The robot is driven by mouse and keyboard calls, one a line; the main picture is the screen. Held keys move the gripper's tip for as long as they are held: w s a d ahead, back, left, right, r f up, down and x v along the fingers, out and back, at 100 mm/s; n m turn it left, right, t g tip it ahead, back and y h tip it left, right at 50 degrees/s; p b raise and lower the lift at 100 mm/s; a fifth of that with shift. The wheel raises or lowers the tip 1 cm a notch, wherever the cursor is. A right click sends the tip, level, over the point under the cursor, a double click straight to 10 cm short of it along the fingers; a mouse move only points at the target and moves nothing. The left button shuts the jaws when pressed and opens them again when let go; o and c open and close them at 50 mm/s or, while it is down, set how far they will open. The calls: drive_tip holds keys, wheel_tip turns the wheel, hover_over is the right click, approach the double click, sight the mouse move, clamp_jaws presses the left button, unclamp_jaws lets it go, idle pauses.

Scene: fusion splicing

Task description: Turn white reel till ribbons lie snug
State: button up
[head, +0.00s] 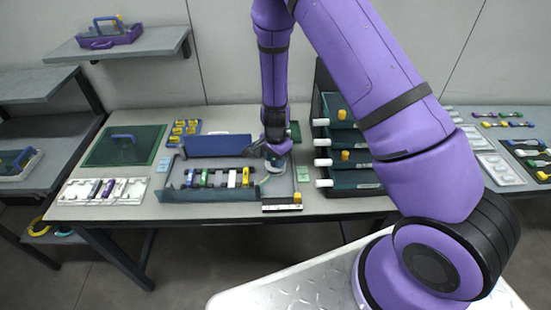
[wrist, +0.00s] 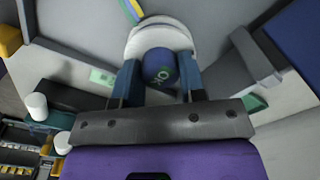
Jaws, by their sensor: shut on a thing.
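My gripper (wrist: 159,75) is shut on this knob, one finger on each side. Coloured ribbons (wrist: 132,10), yellow, green and blue, run to the reel's far edge from the top. How snug they lie is hidden. In the head view my gripper (head: 275,157) points down over the reel (head: 275,168), which is mostly covered, at the right of the work tray.
The tray (head: 210,195) holds a row of coloured pieces left of the reel. A dark rack (head: 345,175) with white-ended bars stands close on the right. A green mat (head: 125,146) and a white holder (head: 103,192) lie at the left. Bare table shows at the front left.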

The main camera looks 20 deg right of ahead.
drive_tip(key=shift+m, duration=0.7)
drive_tip(key=o, duration=0.9)
wheel_tip(320, 180, up, 11)
drive_tip(key=shift+f, duration=0.1)
idle(0.4)
